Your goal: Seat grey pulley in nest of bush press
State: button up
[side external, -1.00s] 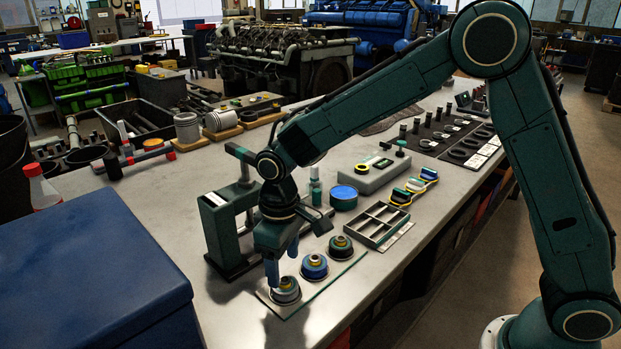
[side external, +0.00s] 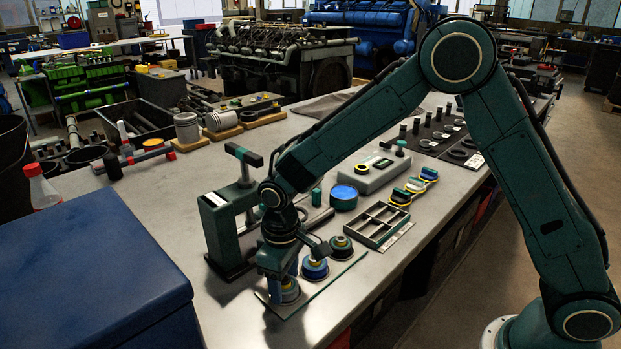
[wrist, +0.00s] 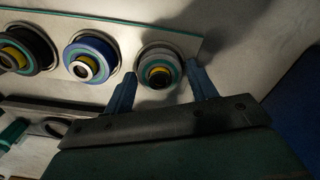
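The grey pulley (wrist: 160,67), with a teal ring and yellow-and-dark centre, sits at the right end of a light plate in the wrist view. In the side view the grey pulley (side external: 290,293) is at the plate's near end, partly hidden by my gripper. My gripper (wrist: 163,77) points down with one finger on each side of this pulley. It is open, and I see no clear contact. The green bush press (side external: 222,228) with its T-handle stands behind and left of my gripper. Its nest cannot be made out.
A blue pulley (side external: 315,268) and a black pulley (side external: 341,247) sit in line beside the grey one. A divided grey tray (side external: 380,226) and a blue round tin (side external: 343,198) stand farther right. A large blue box (side external: 95,265) fills the near left.

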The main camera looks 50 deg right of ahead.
jog(key=c, duration=0.6)
jog(key=shift+o, duration=0.2)
jog(key=shift+r, duration=0.1)
jog(key=shift+r, duration=0.1)
jog(key=shift+r, duration=2.1)
jog(key=shift+r, duration=0.15)
